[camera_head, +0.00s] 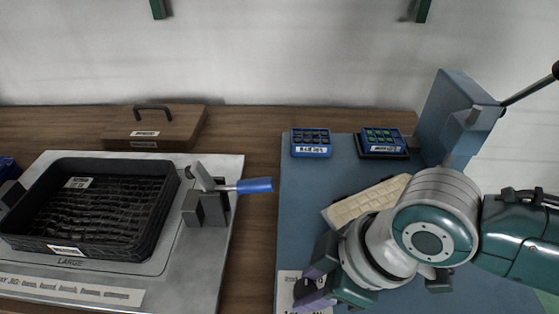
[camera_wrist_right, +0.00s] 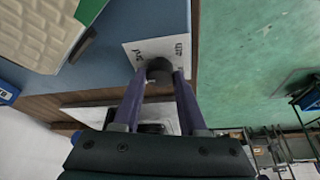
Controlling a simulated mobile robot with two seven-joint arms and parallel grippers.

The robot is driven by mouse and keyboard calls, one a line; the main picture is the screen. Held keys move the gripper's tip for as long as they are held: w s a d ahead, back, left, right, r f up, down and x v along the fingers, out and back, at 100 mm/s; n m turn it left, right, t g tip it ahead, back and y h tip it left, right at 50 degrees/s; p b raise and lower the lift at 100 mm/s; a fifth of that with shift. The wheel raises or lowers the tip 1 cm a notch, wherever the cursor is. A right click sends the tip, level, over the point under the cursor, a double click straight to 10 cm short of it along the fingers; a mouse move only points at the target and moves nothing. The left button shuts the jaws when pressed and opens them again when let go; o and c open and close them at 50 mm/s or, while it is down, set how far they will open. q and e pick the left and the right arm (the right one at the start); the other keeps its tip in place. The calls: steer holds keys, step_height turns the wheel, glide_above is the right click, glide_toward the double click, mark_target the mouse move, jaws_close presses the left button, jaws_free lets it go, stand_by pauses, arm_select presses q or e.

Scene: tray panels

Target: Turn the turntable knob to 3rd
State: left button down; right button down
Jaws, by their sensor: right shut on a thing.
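The dark round knob (camera_wrist_right: 159,69) stands over a white label (camera_wrist_right: 140,50) in the right wrist view. My right gripper (camera_wrist_right: 162,80) has its two purple fingers on either side of the knob and is shut on it. In the head view my right gripper (camera_head: 306,289) is at the lower middle, near the front left of the blue panel, over the same white label (camera_head: 288,276). The label's print is too small and partly covered, so I cannot read the knob's setting. My left gripper is not in view.
The blue panel (camera_head: 300,190) also carries a cream textured slab (camera_head: 372,200), partly behind my arm, and two small blue trays (camera_head: 311,153) (camera_head: 381,151) at the back. To the left are a black tray (camera_head: 172,200) and a blue-handled lever clamp (camera_head: 255,185) on a metal plate.

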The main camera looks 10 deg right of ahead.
steer(key=m+p, duration=0.2)
steer(key=m+t+p, duration=0.1)
steer(key=shift+s+a+r+h, duration=0.1)
steer(key=shift+a+r+h, duration=0.15)
steer(key=shift+h, duration=0.15)
steer(key=shift+f+m+t+h+p, duration=0.15)
steer(key=shift+m+p, duration=0.2)
steer(key=shift+m, duration=0.3)
steer(key=shift+m+t+h+p, duration=0.15)
steer(key=shift+m+p, duration=0.15)
steer(key=shift+m, duration=0.35)
steer(key=shift+c, duration=2.2)
jaws_free()
steer(key=shift+d+f, duration=0.1)
steer(key=p+v, duration=0.4)
steer(key=v, duration=0.6)
steer(key=shift+p, duration=0.3)
